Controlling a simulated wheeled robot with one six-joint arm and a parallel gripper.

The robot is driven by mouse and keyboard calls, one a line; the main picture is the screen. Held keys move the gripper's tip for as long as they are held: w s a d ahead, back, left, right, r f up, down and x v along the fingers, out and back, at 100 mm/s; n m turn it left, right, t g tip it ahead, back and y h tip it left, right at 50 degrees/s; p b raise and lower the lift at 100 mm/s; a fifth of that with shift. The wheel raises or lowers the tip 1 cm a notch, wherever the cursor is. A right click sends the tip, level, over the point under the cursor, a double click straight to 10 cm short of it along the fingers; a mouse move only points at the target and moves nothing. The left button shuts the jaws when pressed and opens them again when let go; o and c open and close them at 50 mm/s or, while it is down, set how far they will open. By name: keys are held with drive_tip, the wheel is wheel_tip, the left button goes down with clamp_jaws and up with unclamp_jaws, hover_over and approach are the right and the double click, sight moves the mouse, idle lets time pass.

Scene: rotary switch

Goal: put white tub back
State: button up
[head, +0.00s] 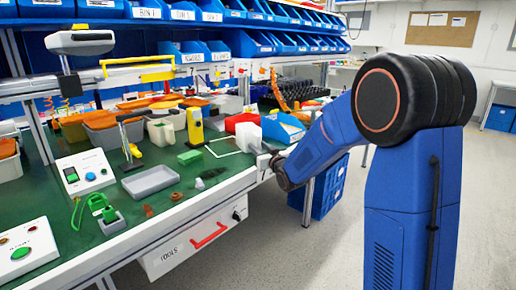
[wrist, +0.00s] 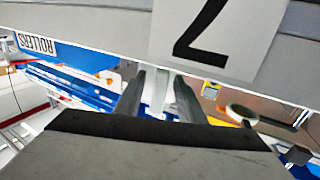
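The white tub (head: 247,137) is at the table's right edge in the head view, at the tip of my arm. It fills the top of the wrist view as a pale wall (wrist: 100,22) with a label bearing an upside-down 7. My gripper (wrist: 160,85) has its two fingers at the tub's edge, with a pale strip between them, and looks shut on the tub. In the head view my gripper (head: 263,160) is partly hidden by my wrist. A white outlined square (head: 210,152) is on the green mat just left of the tub.
A yellow device (head: 195,127), a red bin (head: 242,122) and a blue bin (head: 283,127) stand behind and beside the outline. A green block (head: 190,157) and a grey tray (head: 150,181) lie left.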

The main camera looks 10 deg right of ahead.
drive_tip(key=s+d+f+m+g+h, duration=0.1)
drive_tip(key=s+d+g+h, duration=0.2)
drive_tip(key=s, duration=1.1)
drive_tip(key=s+d+f+m+g+h, duration=0.1)
drive_tip(key=s+d+g+h, duration=0.3)
drive_tip(key=s, duration=1)
drive_tip(key=s+f+g+y, duration=0.1)
drive_tip(key=s+f+g, duration=0.1)
drive_tip(key=s, duration=1.1)
drive_tip(key=s+d+f+g+y, duration=0.1)
drive_tip(key=s+f+g, duration=0.1)
drive_tip(key=s, duration=1.1)
drive_tip(key=shift+s+f+m+g+y, duration=0.15)
drive_tip(key=shift+s+m+g+y, duration=0.2)
drive_tip(key=shift+g, duration=0.45)
